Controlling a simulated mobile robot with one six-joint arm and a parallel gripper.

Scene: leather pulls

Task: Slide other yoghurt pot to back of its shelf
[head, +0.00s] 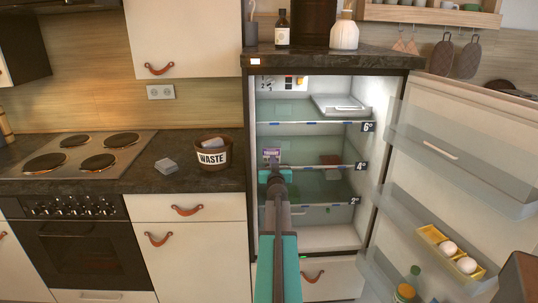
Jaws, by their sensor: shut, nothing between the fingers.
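The yoghurt pot (271,154), with a purple-and-white label, stands in the left part of the open fridge, at about the shelf tagged 4° (340,166). My gripper (273,170) is shut with nothing in it. In the picture it lies just below and in front of the pot. I cannot tell whether it touches the pot. My arm and gripper hide the pot's lower part and some of the shelf around it. No second yoghurt pot can be made out.
The fridge door (440,150) stands open at right, with an egg holder (430,235) low on it. A reddish-brown item (330,159) sits on the right of the 4° shelf. A lidded clear box (341,105) is above. A waste bin (212,153) stands on the left counter.

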